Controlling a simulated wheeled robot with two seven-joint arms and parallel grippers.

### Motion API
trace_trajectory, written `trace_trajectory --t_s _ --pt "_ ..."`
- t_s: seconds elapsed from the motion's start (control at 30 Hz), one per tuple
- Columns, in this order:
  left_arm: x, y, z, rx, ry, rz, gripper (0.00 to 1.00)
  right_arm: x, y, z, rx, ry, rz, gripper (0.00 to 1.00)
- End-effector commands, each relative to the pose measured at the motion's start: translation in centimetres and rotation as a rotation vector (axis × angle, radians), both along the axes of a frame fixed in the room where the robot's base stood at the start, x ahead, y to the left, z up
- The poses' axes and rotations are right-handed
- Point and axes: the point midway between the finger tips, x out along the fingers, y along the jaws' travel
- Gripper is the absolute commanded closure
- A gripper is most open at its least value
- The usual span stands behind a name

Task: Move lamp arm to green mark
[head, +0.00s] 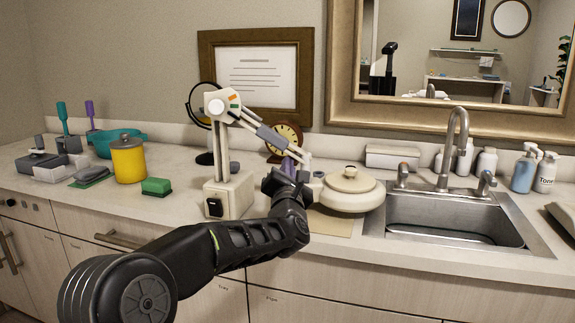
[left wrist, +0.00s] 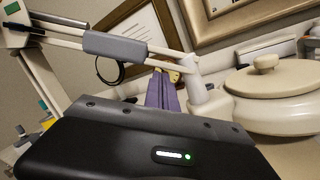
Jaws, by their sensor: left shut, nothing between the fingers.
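The cream lamp stands on a box base (head: 229,194) on the counter. Its upper arm (head: 262,131) slopes from a raised joint (head: 221,103) down to the right, ending in a pale end piece (head: 303,159). The joint carries a green mark (head: 234,107) and an orange mark. In the left wrist view the arm (left wrist: 115,45) crosses the top, with a green patch (left wrist: 12,8) at upper left. My left gripper (head: 289,166) has purple fingers, shut and empty, just left of the end piece. They also show in the left wrist view (left wrist: 162,92). I cannot tell whether they touch the lamp.
A lidded cream warmer pot (head: 347,196) stands right of my left gripper, with the sink (head: 450,218) beyond. A yellow canister (head: 127,160), green sponge (head: 156,187) and teal bowl (head: 104,145) are at left. A clock (head: 283,139) and round mirror are behind the lamp.

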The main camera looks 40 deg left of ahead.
Motion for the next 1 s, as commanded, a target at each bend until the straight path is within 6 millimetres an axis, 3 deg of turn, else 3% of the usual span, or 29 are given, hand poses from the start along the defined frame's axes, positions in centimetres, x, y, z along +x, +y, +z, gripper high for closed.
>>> trace_trajectory --t_s 0.57,0.77,1.0 --pt "0.6 -0.7 0.8 -0.039 -0.041 -0.002 1.0 0.0 0.0 -0.8 0.0 0.0 -0.001 0.64" --pt "1.7 -1.8 2.6 -0.115 -0.114 -0.003 1.0 0.0 0.0 -1.9 0.0 0.001 -0.002 0.64" --pt "3.0 -3.3 6.0 -0.235 -0.231 -0.004 1.0 0.0 0.0 -2.8 0.0 0.001 -0.003 0.64"
